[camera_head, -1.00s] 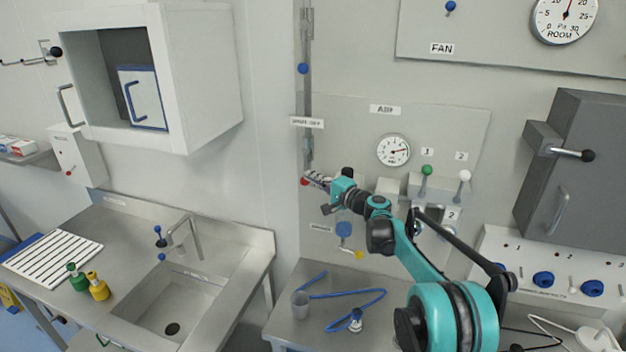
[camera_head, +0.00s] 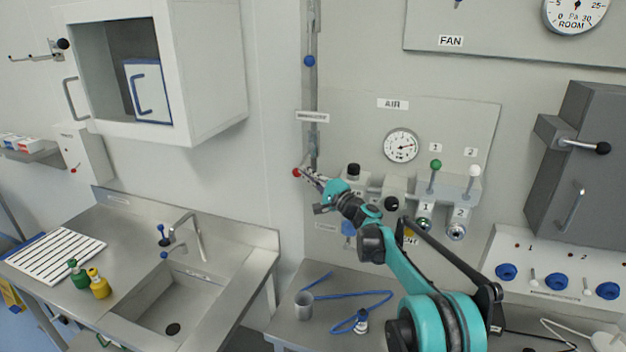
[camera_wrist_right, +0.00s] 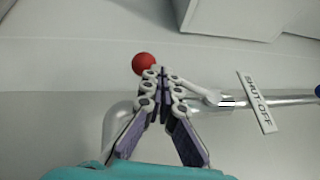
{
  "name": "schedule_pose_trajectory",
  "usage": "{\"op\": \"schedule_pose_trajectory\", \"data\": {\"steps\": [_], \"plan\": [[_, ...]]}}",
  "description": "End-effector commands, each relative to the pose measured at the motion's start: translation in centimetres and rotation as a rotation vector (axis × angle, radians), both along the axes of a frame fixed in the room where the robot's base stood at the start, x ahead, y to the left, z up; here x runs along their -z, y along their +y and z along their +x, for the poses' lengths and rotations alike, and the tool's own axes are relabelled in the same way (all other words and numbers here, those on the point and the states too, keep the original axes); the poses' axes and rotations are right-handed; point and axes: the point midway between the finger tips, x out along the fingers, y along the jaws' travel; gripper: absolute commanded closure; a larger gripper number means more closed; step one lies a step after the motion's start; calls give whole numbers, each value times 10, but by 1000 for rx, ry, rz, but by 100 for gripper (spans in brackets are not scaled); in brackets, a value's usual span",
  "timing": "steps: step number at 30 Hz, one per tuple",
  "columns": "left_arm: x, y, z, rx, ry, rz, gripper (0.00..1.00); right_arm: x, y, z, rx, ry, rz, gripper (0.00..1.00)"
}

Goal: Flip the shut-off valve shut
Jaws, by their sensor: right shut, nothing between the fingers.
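The shut-off valve sits on the vertical pipe (camera_head: 312,90) in the corner by the air panel. Its lever ends in a red ball (camera_head: 297,172), which sticks out to the left of the pipe. The red ball (camera_wrist_right: 144,63) and the pale lever (camera_wrist_right: 200,90) also show in the wrist view, with the SHUT-OFF label (camera_wrist_right: 257,100) near the pipe. My right gripper (camera_head: 308,175) is shut and empty, its fingertips (camera_wrist_right: 160,72) right beside the ball, over the lever's end. Whether they touch it I cannot tell. My left gripper is not in view.
The air panel (camera_head: 350,120) holds a gauge (camera_head: 401,146) and several knobs close to my right arm. A steel table with a cup (camera_head: 303,306) and blue tubing (camera_head: 350,297) lies below. A sink (camera_head: 172,300) and wall cabinet (camera_head: 205,75) stand left.

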Motion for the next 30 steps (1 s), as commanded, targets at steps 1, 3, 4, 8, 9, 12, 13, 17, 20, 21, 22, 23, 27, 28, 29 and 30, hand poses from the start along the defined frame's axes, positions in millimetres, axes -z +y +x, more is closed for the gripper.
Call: {"op": "schedule_pose_trajectory", "data": {"steps": [1, 3, 4, 8, 9, 12, 13, 17, 20, 21, 22, 23, 27, 28, 29, 30], "plan": [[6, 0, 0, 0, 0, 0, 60, 4, 6, 1, -4, -8, 24, 100], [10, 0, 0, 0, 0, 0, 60, 4, 11, 3, -4, -29, 93, 100], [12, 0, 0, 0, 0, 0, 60, 3, 13, 3, -4, -39, 120, 100], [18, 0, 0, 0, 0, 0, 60, -1, 22, 6, -3, -77, 239, 100], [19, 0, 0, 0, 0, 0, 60, -3, 24, 7, -3, -86, 266, 100], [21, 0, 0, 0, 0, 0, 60, -8, 30, 9, -2, -84, 257, 100], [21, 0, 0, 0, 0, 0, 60, -9, 32, 9, -2, -84, 256, 100], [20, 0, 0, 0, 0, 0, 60, -15, 39, 12, -2, -83, 257, 100], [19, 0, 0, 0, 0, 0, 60, -20, 45, 14, -2, -83, 255, 100], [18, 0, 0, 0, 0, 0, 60, -22, 47, 14, -2, -83, 255, 100], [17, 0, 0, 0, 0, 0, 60, -24, 48, 15, -2, -83, 255, 100], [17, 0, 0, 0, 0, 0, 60, -25, 50, 15, -2, -83, 255, 100], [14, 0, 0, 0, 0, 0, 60, -32, 55, 17, -2, -84, 255, 100], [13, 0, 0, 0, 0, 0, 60, -33, 56, 17, -2, -83, 254, 100], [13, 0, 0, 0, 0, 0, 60, -35, 57, 17, -2, -84, 255, 100], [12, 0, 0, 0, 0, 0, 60, -36, 58, 18, -2, -84, 255, 100]]}}
